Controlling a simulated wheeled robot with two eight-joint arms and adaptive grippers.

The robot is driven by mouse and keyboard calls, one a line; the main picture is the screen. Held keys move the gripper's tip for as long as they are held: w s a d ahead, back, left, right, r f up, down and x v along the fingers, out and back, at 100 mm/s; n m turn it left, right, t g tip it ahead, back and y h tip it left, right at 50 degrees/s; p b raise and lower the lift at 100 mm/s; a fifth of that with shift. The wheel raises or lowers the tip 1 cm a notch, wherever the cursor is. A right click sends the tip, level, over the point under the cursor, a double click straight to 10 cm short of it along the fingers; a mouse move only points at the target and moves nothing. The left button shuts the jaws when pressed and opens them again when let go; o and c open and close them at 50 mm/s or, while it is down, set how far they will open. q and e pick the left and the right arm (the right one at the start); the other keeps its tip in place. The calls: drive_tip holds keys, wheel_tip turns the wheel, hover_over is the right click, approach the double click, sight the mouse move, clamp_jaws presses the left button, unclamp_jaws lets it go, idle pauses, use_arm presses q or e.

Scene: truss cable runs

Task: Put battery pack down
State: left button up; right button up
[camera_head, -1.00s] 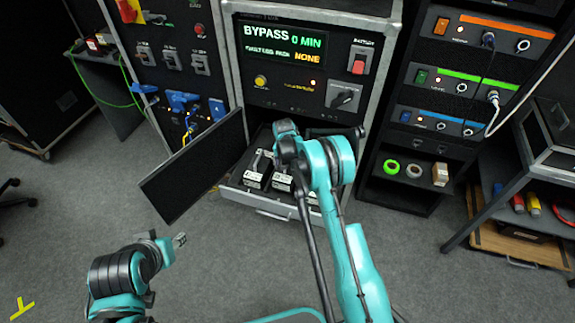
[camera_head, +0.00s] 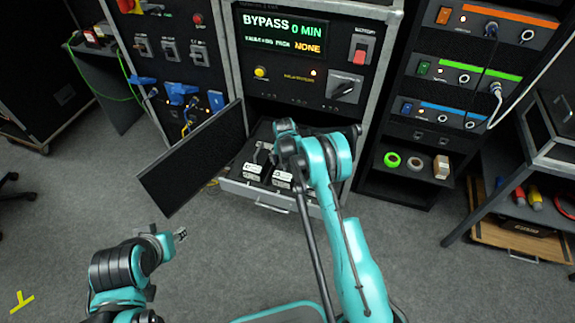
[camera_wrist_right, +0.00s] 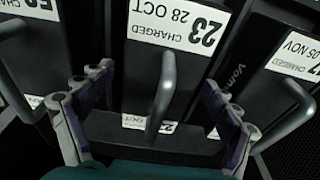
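In the right wrist view a dark battery pack (camera_wrist_right: 190,62) with a white label reading "23 CHARGED 28 OCT" and a grey bar handle (camera_wrist_right: 163,95) lies between the fingers of my right gripper (camera_wrist_right: 157,92). The fingers are spread wide, one on each side of the handle, apart from it. In the head view my right arm hides most of this gripper above the open drawer (camera_head: 256,198), where battery packs (camera_head: 252,168) with pale labels sit. My left gripper (camera_head: 180,234) is over open floor, away from the drawer; its finger gap is too small to judge.
Labelled packs stand to the left (camera_wrist_right: 28,10) and right (camera_wrist_right: 285,65) of the middle one. An open dark panel (camera_head: 190,160) juts out left of the drawer. The cabinet display (camera_head: 283,36) reads "BYPASS 0 MIN". A rack (camera_head: 410,150) stands to the right; floor in front is clear.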

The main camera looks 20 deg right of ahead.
drive_tip(key=r+p, duration=0.1)
drive_tip(key=r, duration=0.2)
drive_tip(key=s+r+p, duration=0.1)
drive_tip(key=r, duration=0.3)
drive_tip(key=a+r+p, duration=0.1)
drive_tip(key=r+p, duration=0.1)
drive_tip(key=r, duration=0.2)
drive_tip(key=shift+s, duration=0.2)
drive_tip(key=shift+s+r, duration=0.1)
drive_tip(key=shift+r, duration=0.65)
drive_tip(key=s+a+r+n+t, duration=0.1)
drive_tip(key=s+r+n, duration=0.1)
drive_tip(key=s+r, duration=0.7)
drive_tip(key=s+r+n+t, duration=0.15)
drive_tip(key=s+r, duration=0.35)
drive_tip(key=r, duration=0.8)
drive_tip(key=s+a+r+n+t+y, duration=0.1)
drive_tip(key=s+n+t, duration=0.2)
drive_tip(key=s, duration=1.8)
drive_tip(key=shift+s+r, duration=0.2)
drive_tip(key=shift+r, duration=0.05)
drive_tip(key=shift+c, duration=0.3)
